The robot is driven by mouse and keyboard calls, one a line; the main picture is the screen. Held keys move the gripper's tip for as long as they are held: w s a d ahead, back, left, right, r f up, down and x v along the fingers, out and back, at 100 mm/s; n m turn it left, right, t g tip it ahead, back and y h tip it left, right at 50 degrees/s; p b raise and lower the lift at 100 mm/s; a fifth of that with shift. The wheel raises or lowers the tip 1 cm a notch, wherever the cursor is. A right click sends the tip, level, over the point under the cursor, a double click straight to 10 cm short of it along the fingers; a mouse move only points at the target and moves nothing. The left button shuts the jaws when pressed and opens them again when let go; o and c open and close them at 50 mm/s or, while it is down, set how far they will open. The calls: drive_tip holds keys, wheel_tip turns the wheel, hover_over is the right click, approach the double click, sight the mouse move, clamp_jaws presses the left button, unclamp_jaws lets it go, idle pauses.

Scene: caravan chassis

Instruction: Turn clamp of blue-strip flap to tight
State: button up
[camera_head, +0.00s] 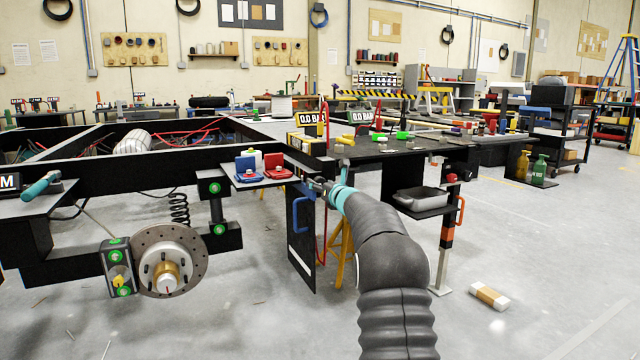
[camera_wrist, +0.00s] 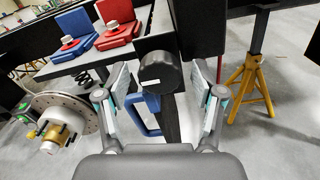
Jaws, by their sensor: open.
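A black flap (camera_head: 301,250) hangs below the chassis beam in the head view, with a blue handle (camera_head: 303,212) and a pale line low on its face. The blue handle also shows in the wrist view (camera_wrist: 146,112). A dark round knob (camera_wrist: 160,72) with a white mark, which looks like the clamp, is in the wrist view. My gripper (camera_wrist: 162,92) is open, with one finger on each side of the knob; I cannot tell whether they touch it. In the head view my gripper (camera_head: 317,186) is beside the flap's top, and the knob is hidden.
A shelf (camera_head: 262,182) with a blue case (camera_head: 247,169) and a red case (camera_head: 276,168) is left of my gripper. A brake disc (camera_head: 190,247) is at left. A yellow stand (camera_wrist: 251,84) is at right. A grey tray (camera_head: 422,201) and orange handle (camera_head: 461,210) are further right.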

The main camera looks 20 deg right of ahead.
drive_tip(key=shift+w, duration=0.25)
drive_tip(key=c, duration=1.1)
drive_tip(key=shift+c, duration=0.2)
drive_tip(key=shift+m, duration=0.3)
drive_tip(key=m+p, duration=0.3)
drive_tip(key=m, duration=0.3)
drive_tip(key=shift+r, duration=0.15)
drive_tip(key=m+p, duration=0.2)
drive_tip(key=m, duration=0.3)
drive_tip(key=shift+m, duration=0.4)
drive_tip(key=shift+p, duration=0.3)
